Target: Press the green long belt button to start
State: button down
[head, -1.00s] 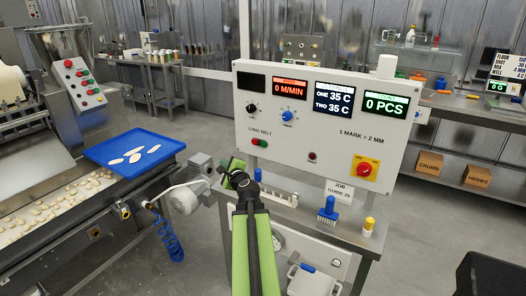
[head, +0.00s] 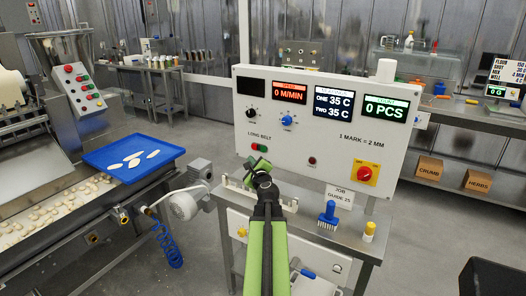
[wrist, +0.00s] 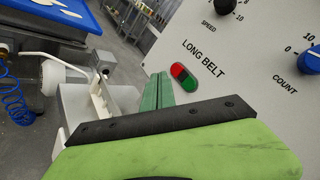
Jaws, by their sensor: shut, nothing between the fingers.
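The long belt switch shows on the white control panel (head: 330,140), under the label LONG BELT. Its red half (wrist: 178,70) and green half (wrist: 187,84) sit side by side, and the green half also shows in the head view (head: 263,148). My gripper (wrist: 158,82) is shut and empty, its two green fingers together. In the head view my gripper (head: 254,163) is just below the switch. In the wrist view the fingertips lie just left of the switch. I cannot tell whether they touch the panel. The speed display (head: 289,91) reads 0 M/MIN.
A blue tray (head: 133,153) with pale pieces lies over the belt machine at left. A motor (head: 184,204) juts out beside it. A white notched rack (wrist: 100,102) stands below the panel.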

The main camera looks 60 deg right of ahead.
aim_at(264, 149)
jog(key=d, duration=0.6)
jog(key=shift+d, duration=0.25)
jog(key=shift+d, duration=0.1)
dwell(1.6)
jog(key=shift+s+d, duration=0.1)
jog(key=shift+d, duration=0.25)
jog(key=shift+d, duration=0.4)
dwell(0.5)
jog(key=shift+a, duration=0.85)
